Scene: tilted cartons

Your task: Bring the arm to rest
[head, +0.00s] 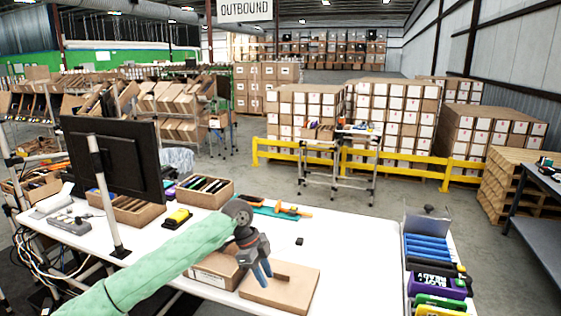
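My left arm, in a pale green sleeve, reaches in from the lower left over the white table. My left gripper (264,274) has a dark body and blue fingers pointing down. It is over or beside a flat brown carton (292,292) near the table's front edge. Whether the fingers touch the carton cannot be told, and I cannot see clearly whether they are apart. A second brown carton (205,272) is partly hidden behind my forearm. My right gripper is not in view.
The white table (345,240) has clear space right of centre. A black monitor (115,160) stands at left, near open boxes of items (205,191). A yellow device (177,217) lies by the arm. A bin of blue and coloured packs (428,250) stands at right.

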